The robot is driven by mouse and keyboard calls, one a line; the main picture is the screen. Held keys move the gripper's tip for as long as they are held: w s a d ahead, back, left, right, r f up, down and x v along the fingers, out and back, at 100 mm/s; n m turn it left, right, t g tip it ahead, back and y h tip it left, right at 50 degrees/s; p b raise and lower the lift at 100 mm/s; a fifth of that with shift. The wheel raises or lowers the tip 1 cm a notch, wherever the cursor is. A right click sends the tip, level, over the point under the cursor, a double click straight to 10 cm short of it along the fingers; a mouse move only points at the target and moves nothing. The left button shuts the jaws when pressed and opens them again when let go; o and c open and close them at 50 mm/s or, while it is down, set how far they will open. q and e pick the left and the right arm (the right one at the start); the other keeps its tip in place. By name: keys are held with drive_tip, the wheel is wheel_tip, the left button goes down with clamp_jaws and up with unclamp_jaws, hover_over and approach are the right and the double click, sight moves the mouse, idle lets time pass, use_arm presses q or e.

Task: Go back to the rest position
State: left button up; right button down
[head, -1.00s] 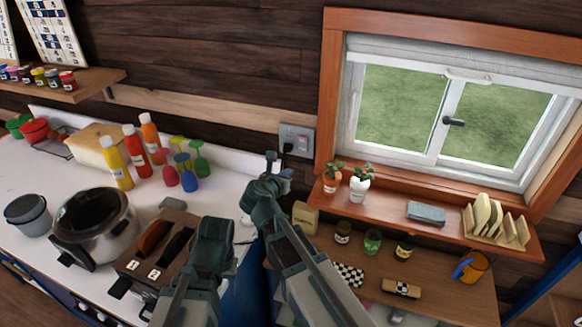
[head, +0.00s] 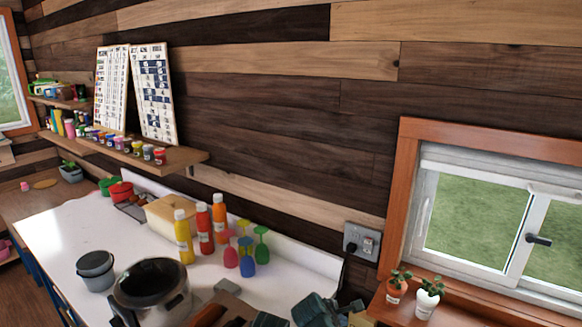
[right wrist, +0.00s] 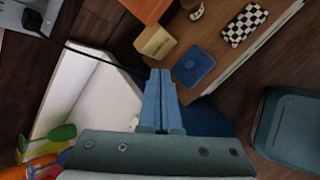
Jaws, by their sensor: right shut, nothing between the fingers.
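My right gripper (head: 318,312) shows at the bottom edge of the head view, in front of the counter's right end and below the wall outlet. In the right wrist view its two blue fingers (right wrist: 160,75) lie together, with nothing held between them. A small dark part, likely of my left arm, shows at the bottom edge of the head view. No fingers of the left gripper can be made out.
The white counter (head: 90,220) holds a steel cooker (head: 150,290), a grey pot (head: 96,270), sauce bottles (head: 203,228) and coloured glasses (head: 247,248). A plugged outlet (head: 362,242) is on the wall. Potted plants (head: 428,296) stand by the window. A checkered board (right wrist: 246,25) lies on a wooden shelf.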

drive_tip(key=s+a+f+m+g+y, duration=0.2)
drive_tip(key=s+a+m+g, duration=0.1)
drive_tip(key=s+m, duration=0.4)
drive_tip(key=s+a+f+m+g+y, duration=0.2)
drive_tip(key=s+a+m, duration=0.3)
drive_tip(key=s, duration=0.4)
drive_tip(key=shift+a+f+m+g, duration=0.25)
drive_tip(key=shift+f+m+g, duration=0.5)
drive_tip(key=shift+m, duration=0.15)
